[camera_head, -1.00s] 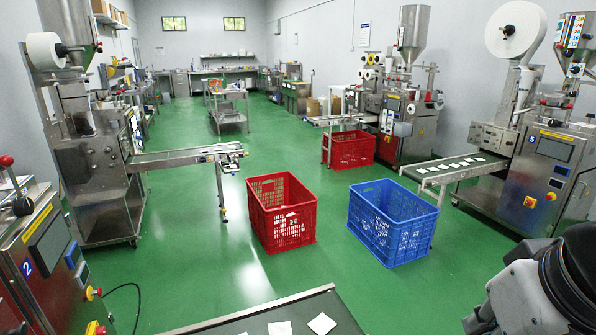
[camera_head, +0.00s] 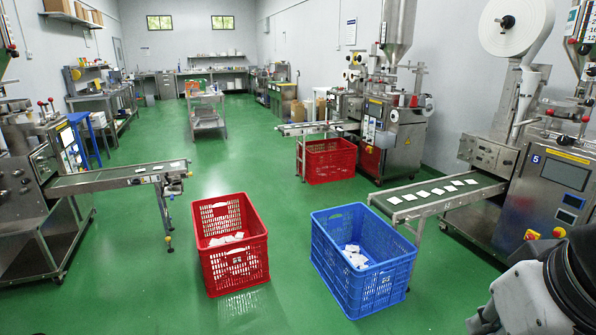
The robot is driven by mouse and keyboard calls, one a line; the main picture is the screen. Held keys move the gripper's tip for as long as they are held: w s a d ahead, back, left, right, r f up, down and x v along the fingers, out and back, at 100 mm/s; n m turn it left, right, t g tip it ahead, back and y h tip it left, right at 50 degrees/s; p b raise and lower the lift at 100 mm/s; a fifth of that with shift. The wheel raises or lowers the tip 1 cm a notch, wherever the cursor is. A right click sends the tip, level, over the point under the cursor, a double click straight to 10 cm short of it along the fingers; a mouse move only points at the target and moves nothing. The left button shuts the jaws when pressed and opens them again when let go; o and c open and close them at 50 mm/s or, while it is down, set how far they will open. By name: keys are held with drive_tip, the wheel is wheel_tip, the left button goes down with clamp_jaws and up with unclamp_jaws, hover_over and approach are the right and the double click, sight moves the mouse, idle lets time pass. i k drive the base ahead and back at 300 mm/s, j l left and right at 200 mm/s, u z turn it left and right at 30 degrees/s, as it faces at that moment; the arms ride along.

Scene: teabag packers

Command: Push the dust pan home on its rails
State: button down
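I cannot make out a dust pan or its rails in this view. A packing machine marked 5 (camera_head: 562,172) stands at the right, with a screen and red and yellow buttons on its front. Its lower front is partly hidden by a part of my own arm in the lower right corner. My gripper is not in view.
A red crate (camera_head: 233,272) and a blue crate (camera_head: 345,285) stand on the green floor ahead, with white teabags inside. A conveyor (camera_head: 425,203) runs from machine 5 towards the blue crate. Another conveyor (camera_head: 105,180) reaches in from the left. The middle aisle (camera_head: 225,160) is clear.

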sight(176, 190)
drive_tip(key=i+j, duration=0.1)
drive_tip(key=i, duration=1.95)
drive_tip(key=i+j, duration=0.2)
drive_tip(key=j, duration=0.15)
drive_tip(key=i+j, duration=0.2)
drive_tip(key=j, duration=0.15)
drive_tip(key=i+j, duration=0.2)
drive_tip(key=j, duration=0.15)
drive_tip(key=i+j, duration=0.2)
drive_tip(key=j, duration=0.15)
drive_tip(key=i+j, duration=0.2)
drive_tip(key=j, duration=0.2)
drive_tip(key=i+j, duration=0.2)
drive_tip(key=j, duration=0.15)
drive_tip(key=i+j, duration=0.1)
drive_tip(key=j, duration=1)
drive_tip(key=i+j, duration=0.15)
drive_tip(key=j, duration=0.4)
drive_tip(key=z, duration=0.05)
